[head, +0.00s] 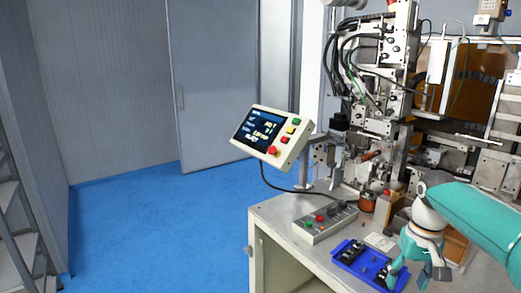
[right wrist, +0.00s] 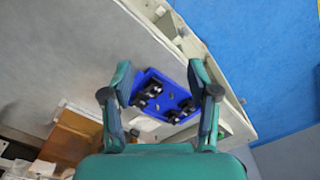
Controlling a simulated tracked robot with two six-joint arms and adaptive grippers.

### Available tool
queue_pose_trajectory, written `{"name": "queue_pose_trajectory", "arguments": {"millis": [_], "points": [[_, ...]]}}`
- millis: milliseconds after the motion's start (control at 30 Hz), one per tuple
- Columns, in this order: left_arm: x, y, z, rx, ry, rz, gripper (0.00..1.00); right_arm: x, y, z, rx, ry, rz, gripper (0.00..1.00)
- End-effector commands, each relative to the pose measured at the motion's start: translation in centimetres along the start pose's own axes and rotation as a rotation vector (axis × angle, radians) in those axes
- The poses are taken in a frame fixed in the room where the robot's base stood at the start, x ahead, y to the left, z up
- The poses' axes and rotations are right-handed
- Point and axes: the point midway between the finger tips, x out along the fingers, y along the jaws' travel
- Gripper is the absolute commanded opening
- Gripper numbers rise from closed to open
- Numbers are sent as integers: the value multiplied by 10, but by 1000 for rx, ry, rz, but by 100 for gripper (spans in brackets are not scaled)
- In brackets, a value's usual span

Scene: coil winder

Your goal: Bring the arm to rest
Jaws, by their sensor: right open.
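My right arm comes in from the right in the head view. Its teal right gripper (head: 418,274) hangs above the bench top, next to the right side of a blue tray (head: 377,257). In the right wrist view the two fingers of the right gripper (right wrist: 160,70) stand wide apart with nothing between their tips. The blue tray (right wrist: 179,79) shows beyond them, with black parts (right wrist: 148,95) lying in it. My left gripper is in neither view.
A coil winding machine (head: 385,90) stands at the back of the bench (head: 285,232). A tilted control panel (head: 270,136) and a button box (head: 325,224) are left of the tray. A brown box (right wrist: 70,137) lies near the gripper. Blue floor (head: 160,225) at left is clear.

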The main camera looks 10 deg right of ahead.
Motion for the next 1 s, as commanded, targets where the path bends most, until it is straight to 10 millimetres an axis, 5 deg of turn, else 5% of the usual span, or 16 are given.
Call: {"name": "queue_pose_trajectory", "arguments": {"millis": [367,567,800,1000], "points": [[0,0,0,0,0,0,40,99,-49,-11,-86,-4,-73,60],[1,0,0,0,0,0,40,193,-102,8,-143,-15,-157,60],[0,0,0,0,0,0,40,317,-172,93,-153,-30,-282,60],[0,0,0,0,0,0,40,374,-199,188,-114,-38,-329,60]]}}
